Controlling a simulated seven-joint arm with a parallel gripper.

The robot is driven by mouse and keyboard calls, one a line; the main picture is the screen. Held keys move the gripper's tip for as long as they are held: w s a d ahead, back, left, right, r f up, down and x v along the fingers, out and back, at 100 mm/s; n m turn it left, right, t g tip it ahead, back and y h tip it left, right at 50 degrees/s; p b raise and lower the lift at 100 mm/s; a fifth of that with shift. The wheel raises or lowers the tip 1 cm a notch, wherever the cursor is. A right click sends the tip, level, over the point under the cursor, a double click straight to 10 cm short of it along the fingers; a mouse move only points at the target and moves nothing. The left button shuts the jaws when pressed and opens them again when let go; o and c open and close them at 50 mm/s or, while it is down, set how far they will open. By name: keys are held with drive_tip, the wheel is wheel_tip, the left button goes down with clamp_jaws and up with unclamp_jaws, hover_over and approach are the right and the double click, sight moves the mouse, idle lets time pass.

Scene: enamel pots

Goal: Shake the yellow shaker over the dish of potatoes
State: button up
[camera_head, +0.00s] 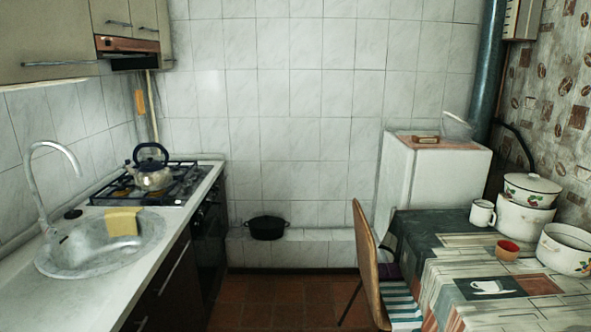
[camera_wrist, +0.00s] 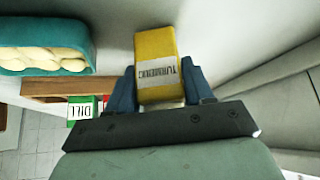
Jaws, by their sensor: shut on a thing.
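In the wrist view, my gripper (camera_wrist: 158,82) is shut on the yellow shaker (camera_wrist: 156,47), one dark blue finger on each side of it. The shaker is a yellow block with a white label that appears to read TURMERIC, upside down in the picture. The teal dish (camera_wrist: 84,62) is at the upper left of the wrist view, apart from the shaker, with pale yellow potatoes (camera_wrist: 40,60) in it. I cannot tell the height between shaker and dish. Neither the gripper, the shaker nor the dish shows in the head view.
A green shaker (camera_wrist: 80,108) labelled DILL is by a brown wooden holder (camera_wrist: 55,90), left of my gripper. In the head view, a table (camera_head: 440,262) at the right bears a mug (camera_head: 482,213), a red cup (camera_head: 507,250) and enamel pots (camera_head: 565,250). A chair (camera_head: 366,262) stands beside it.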

drive_tip(key=c, duration=0.3)
drive_tip(key=shift+c, duration=0.2)
drive_tip(key=shift+c, duration=0.6)
drive_tip(key=shift+r, duration=2.05)
